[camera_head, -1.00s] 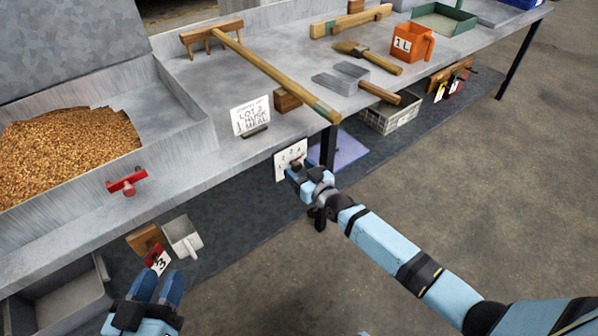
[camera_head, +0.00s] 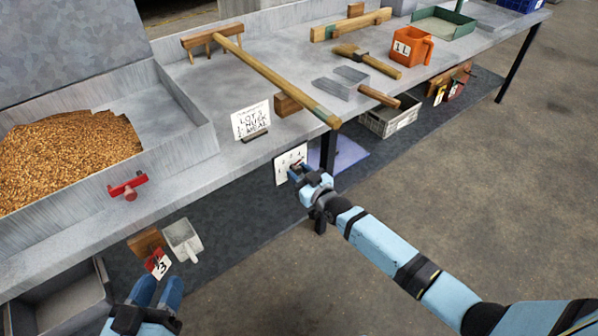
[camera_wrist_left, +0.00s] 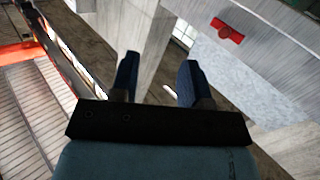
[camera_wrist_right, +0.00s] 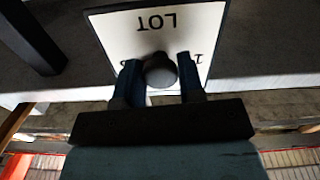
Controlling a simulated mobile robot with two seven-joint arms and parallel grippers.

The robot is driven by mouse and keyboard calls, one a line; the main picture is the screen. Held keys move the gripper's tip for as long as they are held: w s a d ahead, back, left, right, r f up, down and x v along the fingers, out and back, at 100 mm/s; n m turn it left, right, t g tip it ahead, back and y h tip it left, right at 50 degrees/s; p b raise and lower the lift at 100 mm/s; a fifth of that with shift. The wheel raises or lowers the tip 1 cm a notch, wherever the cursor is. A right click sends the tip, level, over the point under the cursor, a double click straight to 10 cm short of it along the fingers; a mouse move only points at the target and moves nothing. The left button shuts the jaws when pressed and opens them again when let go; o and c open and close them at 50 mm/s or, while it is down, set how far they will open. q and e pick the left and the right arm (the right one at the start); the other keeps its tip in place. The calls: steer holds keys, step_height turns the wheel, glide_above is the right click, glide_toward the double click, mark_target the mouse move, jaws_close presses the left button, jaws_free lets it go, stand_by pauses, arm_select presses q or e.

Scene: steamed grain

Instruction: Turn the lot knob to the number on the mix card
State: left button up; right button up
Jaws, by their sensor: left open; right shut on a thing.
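The mix card (camera_head: 250,120) stands upright in a small holder on the bench. It reads "LOT" with a number that is too small to read surely, above "HUSK MEAL". The white lot dial plate (camera_head: 283,168) is on the bench front below it, with small digits along its top. My right gripper (camera_head: 297,173) is at the plate, shut on the round dark lot knob (camera_wrist_right: 160,70). In the right wrist view the knob sits between the fingers, in front of the upside-down word "LOT"; its pointer setting cannot be read. My left gripper (camera_head: 157,292) is open and empty, low at the left.
A grain bin (camera_head: 190,140) with a red handle (camera_head: 127,187) below it is at the left. A wooden rake (camera_head: 270,70) lies across the bench, its handle end jutting over the edge above my right gripper. A metal scoop (camera_head: 183,239) hangs near my left gripper.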

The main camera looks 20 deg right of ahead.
steer(key=shift+r+n, duration=0.1)
steer(key=shift+n, duration=0.2)
steer(key=n+p, duration=0.3)
steer(key=n, duration=0.2)
steer(key=shift+n+p, duration=0.35)
steer(key=shift+n, duration=0.25)
steer(key=n, duration=0.2)
steer(key=shift+n, duration=0.4)
steer(key=n, duration=0.4)
arm_select(q)
steer(key=s+a+f+g+y, duration=0.2)
steer(key=a+f+g, duration=0.1)
steer(key=f, duration=0.4)
steer(key=shift+s+a+g+y, duration=0.2)
steer(key=shift+s+g+y, duration=0.1)
steer(key=shift+g, duration=0.1)
arm_select(e)
steer(key=shift+n, duration=0.6)
arm_select(q)
steer(key=shift+f, duration=0.1)
arm_select(e)
steer(key=shift+d, duration=0.1)
steer(key=o, duration=0.9)
